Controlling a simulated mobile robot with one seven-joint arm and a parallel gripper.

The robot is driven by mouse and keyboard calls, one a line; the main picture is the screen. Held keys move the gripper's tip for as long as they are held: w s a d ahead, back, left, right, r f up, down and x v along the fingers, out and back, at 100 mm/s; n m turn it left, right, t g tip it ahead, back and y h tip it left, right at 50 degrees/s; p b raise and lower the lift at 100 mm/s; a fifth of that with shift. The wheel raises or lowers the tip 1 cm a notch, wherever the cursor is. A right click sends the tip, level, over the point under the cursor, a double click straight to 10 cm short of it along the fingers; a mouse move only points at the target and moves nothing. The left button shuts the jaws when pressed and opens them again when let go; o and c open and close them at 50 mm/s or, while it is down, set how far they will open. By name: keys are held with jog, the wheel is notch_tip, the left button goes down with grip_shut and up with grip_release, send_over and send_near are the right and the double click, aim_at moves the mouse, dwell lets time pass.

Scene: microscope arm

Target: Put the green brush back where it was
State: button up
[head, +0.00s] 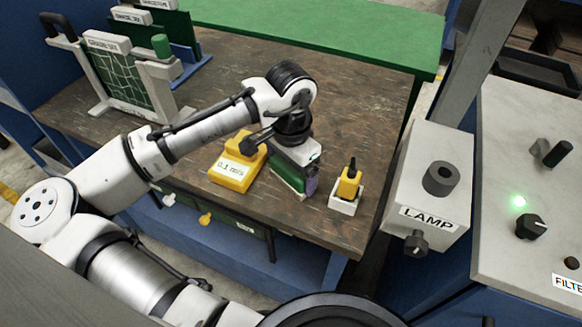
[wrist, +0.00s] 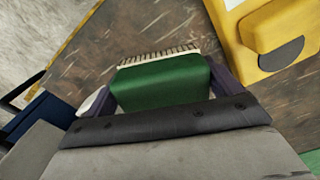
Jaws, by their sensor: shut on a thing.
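My gripper (head: 296,178) is shut on the green brush (wrist: 160,85), one finger at each end of its block. In the wrist view the brush's pale bristles point away from the palm, toward the brown tabletop. In the head view the brush (head: 287,177) shows partly below my gripper, over the front part of the table, between the yellow block and the small white holder. I cannot tell whether the bristles touch the table. No marked place for the brush is clear to me.
A yellow block (head: 232,170) labelled 0.1 mm/s stands just left of the brush. A white holder (head: 343,207) with a small yellow piece (head: 349,184) stands to the right. The lamp box (head: 428,190) is beyond the table's right edge. The tabletop behind (head: 345,95) is clear.

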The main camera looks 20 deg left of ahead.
jog(key=shift+f, duration=0.1)
jog(key=o, duration=0.6)
notch_tip(320, 180, up, 12)
jog(key=shift+r+b, duration=0.15)
jog(key=shift+b, duration=0.2)
